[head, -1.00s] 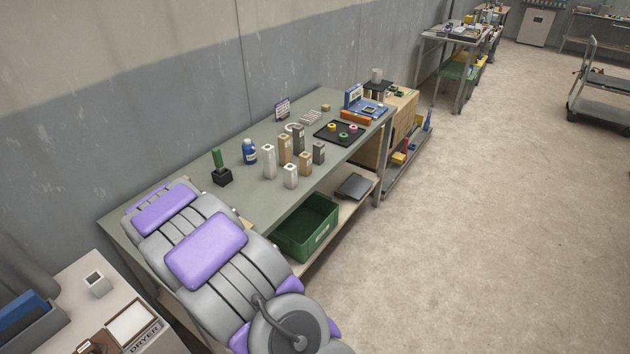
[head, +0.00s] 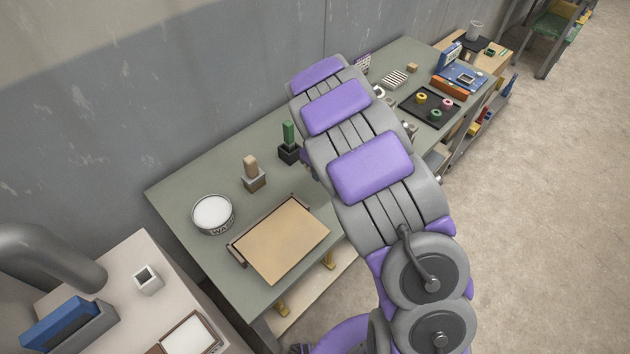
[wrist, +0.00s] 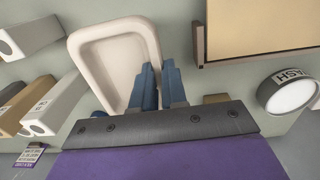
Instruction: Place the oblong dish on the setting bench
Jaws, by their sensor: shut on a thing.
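The oblong dish (wrist: 112,62) is cream-white, shallow and rounded at the corners. It fills the upper left middle of the wrist view. My gripper (wrist: 158,68) has its blue fingers close together on the dish's right rim. The dish appears to be over the grey-green bench, but I cannot tell its height. In the head view my arm hides both the gripper and the dish. The long grey-green bench (head: 185,181) runs along the wall; no label shows whether it is the setting bench.
On the bench are a tan board (head: 283,240), a white-topped WASH pot (head: 212,214), a block with a tan top (head: 252,175), a green-handled tool (head: 289,143) and a black tray (head: 430,107). Pale and tan square posts (wrist: 50,105) stand left of the dish.

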